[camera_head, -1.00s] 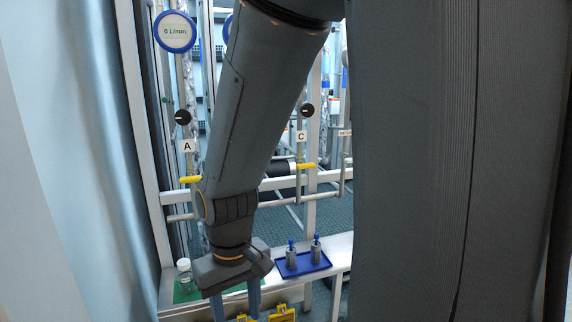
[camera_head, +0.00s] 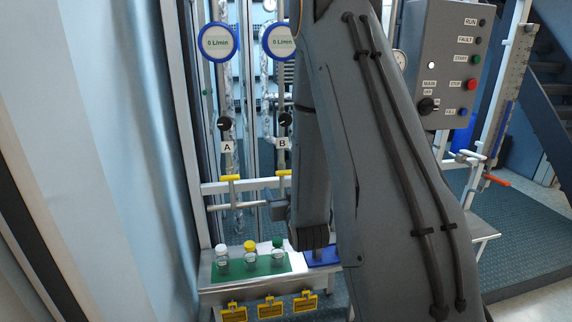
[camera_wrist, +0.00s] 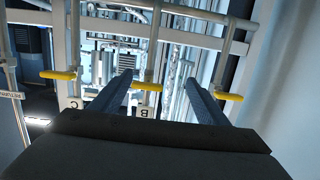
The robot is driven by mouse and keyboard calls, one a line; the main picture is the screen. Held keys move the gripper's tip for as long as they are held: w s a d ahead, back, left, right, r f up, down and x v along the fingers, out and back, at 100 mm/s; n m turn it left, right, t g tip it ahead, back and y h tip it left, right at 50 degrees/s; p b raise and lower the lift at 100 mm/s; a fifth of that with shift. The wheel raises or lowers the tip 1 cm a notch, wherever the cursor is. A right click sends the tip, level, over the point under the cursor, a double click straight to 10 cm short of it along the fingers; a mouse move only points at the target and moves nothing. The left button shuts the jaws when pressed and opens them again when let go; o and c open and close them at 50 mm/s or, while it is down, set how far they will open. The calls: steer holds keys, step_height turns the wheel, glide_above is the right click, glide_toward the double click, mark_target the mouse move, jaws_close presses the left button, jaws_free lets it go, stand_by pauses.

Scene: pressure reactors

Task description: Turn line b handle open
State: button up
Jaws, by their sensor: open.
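The line B handle is a yellow bar (camera_wrist: 148,86) on a vertical pipe, lying crosswise to it. In the wrist view, it appears between the two fingers of my gripper (camera_wrist: 158,80), beside the upside-down B label (camera_wrist: 144,112). The fingers are apart and empty; I cannot tell how far the handle is beyond their tips. In the head view, the line B handle (camera_head: 284,173) shows below the B label (camera_head: 282,142), its right part close to my arm. My arm hides much of the gripper there.
The line A handle (camera_head: 231,178) is close on the left; the line C handle (camera_wrist: 58,75) shows left in the wrist view. A horizontal rail (camera_head: 252,184) crosses the pipes. Below, several capped bottles stand on a green mat (camera_head: 240,270). A control box (camera_head: 445,60) is at right.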

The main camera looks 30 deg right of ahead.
mark_target(286, 173)
steer(key=d+r+t, duration=0.1)
steer(key=d+r+h+p, duration=0.1)
steer(key=r, duration=0.1)
steer(key=shift+t, duration=0.4)
steer(key=shift+p+x, duration=1.2)
steer(key=shift+x, duration=2.35)
steer(key=shift+f, duration=0.1)
steer(key=c, duration=1)
steer(key=shift+c, duration=0.2)
